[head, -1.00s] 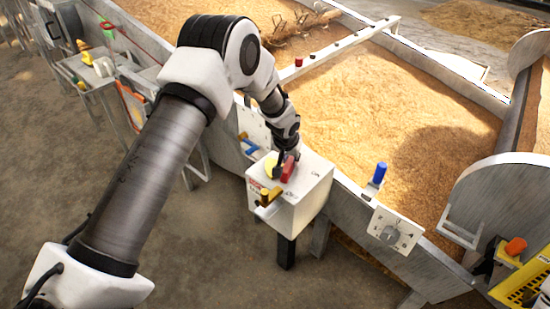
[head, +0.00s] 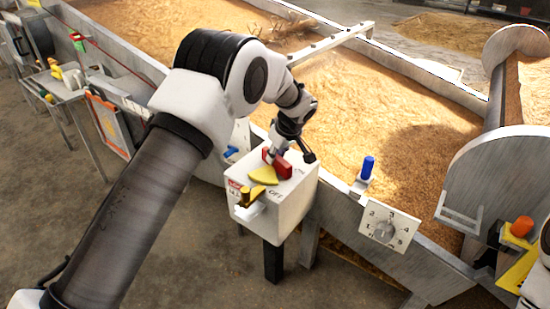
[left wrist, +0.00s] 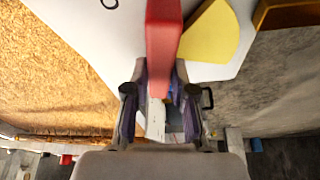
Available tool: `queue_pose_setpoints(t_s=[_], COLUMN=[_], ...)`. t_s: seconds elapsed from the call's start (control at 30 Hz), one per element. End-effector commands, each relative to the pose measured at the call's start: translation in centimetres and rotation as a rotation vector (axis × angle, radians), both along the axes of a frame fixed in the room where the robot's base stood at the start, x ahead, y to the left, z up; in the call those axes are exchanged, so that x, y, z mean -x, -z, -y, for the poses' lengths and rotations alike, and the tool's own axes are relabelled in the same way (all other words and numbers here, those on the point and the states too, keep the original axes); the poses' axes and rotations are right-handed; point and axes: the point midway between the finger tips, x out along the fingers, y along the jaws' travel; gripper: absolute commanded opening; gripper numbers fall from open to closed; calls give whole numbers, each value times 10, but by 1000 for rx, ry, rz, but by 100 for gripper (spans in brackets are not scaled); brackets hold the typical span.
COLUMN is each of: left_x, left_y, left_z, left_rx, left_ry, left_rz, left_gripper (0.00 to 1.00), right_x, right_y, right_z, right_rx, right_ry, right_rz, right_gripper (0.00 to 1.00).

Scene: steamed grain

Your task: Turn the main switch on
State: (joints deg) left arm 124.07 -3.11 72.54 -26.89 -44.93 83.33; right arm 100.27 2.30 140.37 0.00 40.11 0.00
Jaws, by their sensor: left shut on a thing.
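The main switch is a white box (head: 290,214) on a dark post in the head view. Its top carries a red handle (head: 283,166), a yellow wedge (head: 263,176) beside the handle, and ON and OFF marks. My left gripper (head: 280,153) reaches down from above and is shut on the red handle. In the left wrist view the red handle (left wrist: 164,38) runs down between the two fingers (left wrist: 160,98), with the yellow wedge (left wrist: 211,34) to its right. The fingers partly hide the handle's end. My right gripper is not in view.
A yellow-brown lever (head: 248,196) sticks out of the box's near side. A numbered dial plate (head: 389,227) and a blue knob (head: 367,167) are to the right on the metal trough wall. Grain (head: 400,120) fills the trough behind. An orange knob (head: 521,226) is at far right.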

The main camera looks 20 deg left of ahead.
Motion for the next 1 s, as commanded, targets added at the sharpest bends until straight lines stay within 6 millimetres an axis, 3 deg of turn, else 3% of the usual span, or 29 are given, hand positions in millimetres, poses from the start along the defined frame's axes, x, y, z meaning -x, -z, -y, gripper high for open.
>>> queue_pose_setpoints(t_s=[0.4,1.0], left_x=[-3,-4], left_y=[0,1], left_z=[2,1], left_rx=[2,2], left_ry=[-243,-289], left_rz=[-1,0], left_gripper=[0,0], right_x=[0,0], right_y=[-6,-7], right_z=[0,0], right_rx=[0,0], right_ry=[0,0], right_rz=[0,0], right_gripper=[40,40])
